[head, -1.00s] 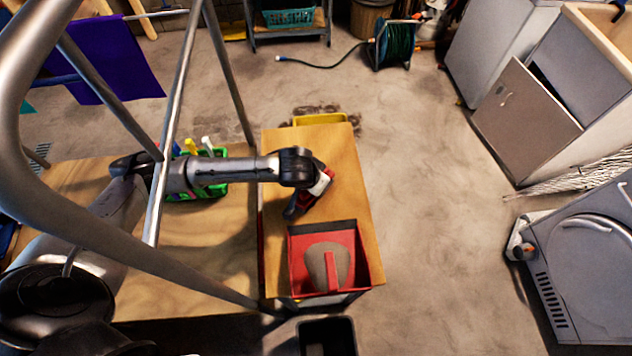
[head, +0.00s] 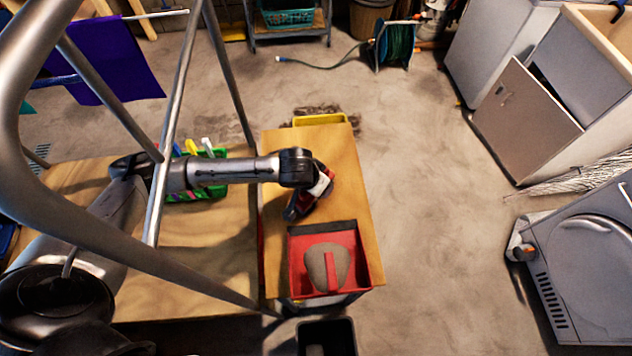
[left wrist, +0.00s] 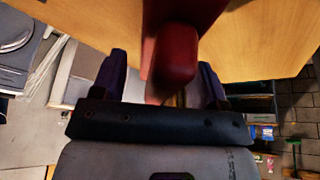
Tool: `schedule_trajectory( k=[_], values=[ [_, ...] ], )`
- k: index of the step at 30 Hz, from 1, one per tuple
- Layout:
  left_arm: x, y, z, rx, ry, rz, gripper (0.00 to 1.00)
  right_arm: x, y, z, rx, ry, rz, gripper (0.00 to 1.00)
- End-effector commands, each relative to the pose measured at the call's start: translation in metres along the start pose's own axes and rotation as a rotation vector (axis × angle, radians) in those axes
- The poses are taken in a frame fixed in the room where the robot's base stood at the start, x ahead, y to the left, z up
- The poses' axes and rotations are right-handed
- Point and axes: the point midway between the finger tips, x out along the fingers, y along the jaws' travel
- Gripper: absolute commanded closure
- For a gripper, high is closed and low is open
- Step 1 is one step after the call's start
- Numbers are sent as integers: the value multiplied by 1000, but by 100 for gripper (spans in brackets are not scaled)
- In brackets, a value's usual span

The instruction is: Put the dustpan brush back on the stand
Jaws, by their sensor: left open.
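My left gripper (head: 301,204) is low over the wooden top of a narrow cart, just behind the red dustpan. In the left wrist view its dark jaws (left wrist: 165,88) are apart, with a red rounded handle end (left wrist: 174,65) showing between them; contact cannot be told. In the head view a little red shows at the gripper, mostly hidden by it. The red dustpan (head: 370,270) lies at the near end of the cart. A beige oval with a red bar (head: 331,272) lies within its outline. I cannot pick out the brush or its stand for certain. My right gripper is not in view.
The cart's wooden top (head: 340,150) is bare at its far end. A green caddy (head: 208,188) stands on the wooden table (head: 215,265) to the left. A black bin (head: 340,325) stands on the floor in front. Metal rack bars (head: 177,110) cross the left side.

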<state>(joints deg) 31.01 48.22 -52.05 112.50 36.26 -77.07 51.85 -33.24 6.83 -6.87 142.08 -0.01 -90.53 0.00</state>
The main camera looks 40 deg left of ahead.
Motion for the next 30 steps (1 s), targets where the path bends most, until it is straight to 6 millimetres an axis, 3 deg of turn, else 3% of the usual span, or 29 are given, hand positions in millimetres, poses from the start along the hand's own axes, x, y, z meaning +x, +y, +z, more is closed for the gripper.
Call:
schedule_trajectory(
  k=[18, 30],
  values=[
    [-101, 0, -1, 0, 0, 1, 33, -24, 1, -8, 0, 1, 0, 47],
    [-119, 0, 0, -2, -1, 0, 33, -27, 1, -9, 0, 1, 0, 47]
  ],
)
